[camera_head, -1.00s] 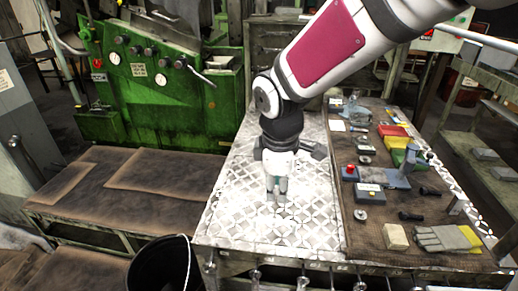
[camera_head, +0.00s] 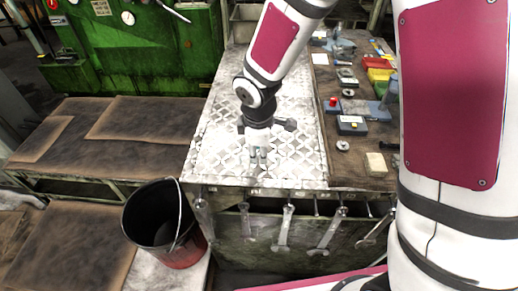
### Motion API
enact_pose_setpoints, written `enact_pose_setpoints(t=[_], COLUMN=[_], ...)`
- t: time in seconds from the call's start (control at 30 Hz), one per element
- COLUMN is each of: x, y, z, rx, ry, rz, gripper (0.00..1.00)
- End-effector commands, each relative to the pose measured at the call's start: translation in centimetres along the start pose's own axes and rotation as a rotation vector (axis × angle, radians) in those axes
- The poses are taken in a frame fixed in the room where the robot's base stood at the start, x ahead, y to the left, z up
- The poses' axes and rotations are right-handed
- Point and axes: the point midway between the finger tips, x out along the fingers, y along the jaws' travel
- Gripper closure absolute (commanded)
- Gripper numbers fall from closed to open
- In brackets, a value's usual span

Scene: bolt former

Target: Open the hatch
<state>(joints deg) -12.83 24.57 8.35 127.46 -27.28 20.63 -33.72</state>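I cannot make out a hatch for certain in this view. The green machine (camera_head: 135,45) stands at the back left, cut off by the top edge, with gauges and a lever on its front. My gripper (camera_head: 258,164) points down above the patterned metal table top (camera_head: 225,125), near its front edge. It appears empty and is well apart from the green machine. Its fingers are small in the picture, and I cannot tell whether they are open or shut.
Wrenches (camera_head: 284,228) hang along the table's front. A brown board (camera_head: 335,120) with tools and blocks covers the table's right side. Low brown-topped benches (camera_head: 150,125) lie at the left.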

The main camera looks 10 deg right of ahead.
Motion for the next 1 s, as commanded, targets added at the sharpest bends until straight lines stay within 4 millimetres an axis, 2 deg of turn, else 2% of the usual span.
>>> enact_pose_setpoints(t=[0.33, 0.37, 0.47, 0.5, 0.8, 1.0], x=[0.43, 0.42, 0.41, 0.41, 0.31, -0.46], y=[0.00, 0.00, 0.01, 0.00, 0.06, 0.50], z=[0.01, 0.00, 0.01, 0.01, 0.07, 0.43], rx=[0.000, 0.000, 0.000, 0.000, 0.001, 0.004], ry=[0.000, 0.000, 0.000, 0.000, 0.000, 0.001], rz=[0.000, 0.000, 0.000, 0.000, -0.002, -0.021], gripper=[0.70, 0.75, 0.97, 1.00, 1.00, 1.00])
